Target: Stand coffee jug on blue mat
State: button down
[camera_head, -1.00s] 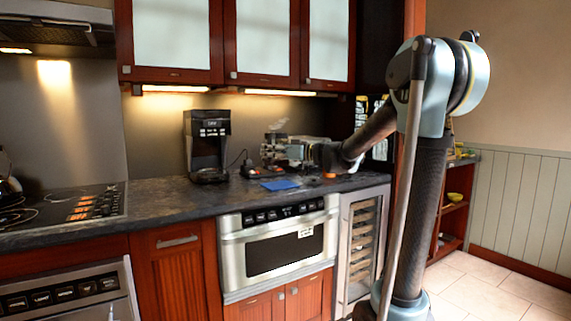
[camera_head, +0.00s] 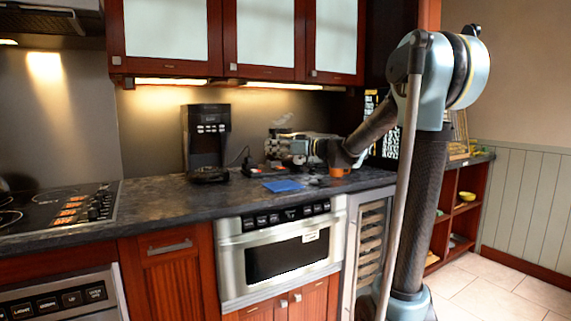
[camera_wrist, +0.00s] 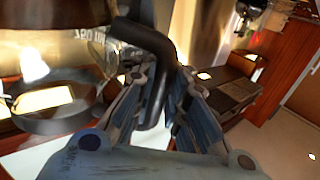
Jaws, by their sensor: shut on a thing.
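The coffee jug (camera_wrist: 60,105) fills the left of the wrist view, with clear glass, a dark band and a black handle (camera_wrist: 155,75). My gripper (camera_wrist: 165,90) is shut on that handle. In the head view my gripper (camera_head: 272,147) is above the back of the counter, just right of the coffee machine and above the blue mat (camera_head: 283,186). The mat lies flat and looks bare on the dark counter. The jug cannot be clearly made out in the head view, so its tilt and its height over the mat are hard to tell.
A black coffee machine (camera_head: 206,140) stands left of the mat. A small dark item with a red part (camera_head: 251,169) sits behind the mat. An orange cup-like thing (camera_head: 338,172) is near my forearm. The counter (camera_head: 150,190) left of the machine is clear up to the cooktop (camera_head: 60,205).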

aim_at(278, 157)
jog(key=shift+w+d+f+g, duration=0.1)
jog(key=shift+w+f+g, duration=0.15)
jog(key=shift+g, duration=0.15)
jog(key=d+f+n+g, duration=0.1)
jog(key=f+n+g, duration=0.1)
jog(key=w+d+f+n+g+y, duration=0.1)
jog(key=d+f+g, duration=0.1)
jog(key=shift+w+d+f+n, duration=0.1)
jog(key=shift+w+d+n, duration=0.1)
jog(key=shift+n, duration=0.2)
jog(key=shift+s+d+f+n+g, duration=0.1)
jog(key=shift+d+f+n+g, duration=0.4)
jog(key=shift+d+f+g, duration=0.25)
jog(key=shift+a+r+g, duration=0.15)
jog(key=shift+g, duration=0.1)
jog(key=shift+f, duration=2.9)
jog(key=c, duration=1.5)
grip_release()
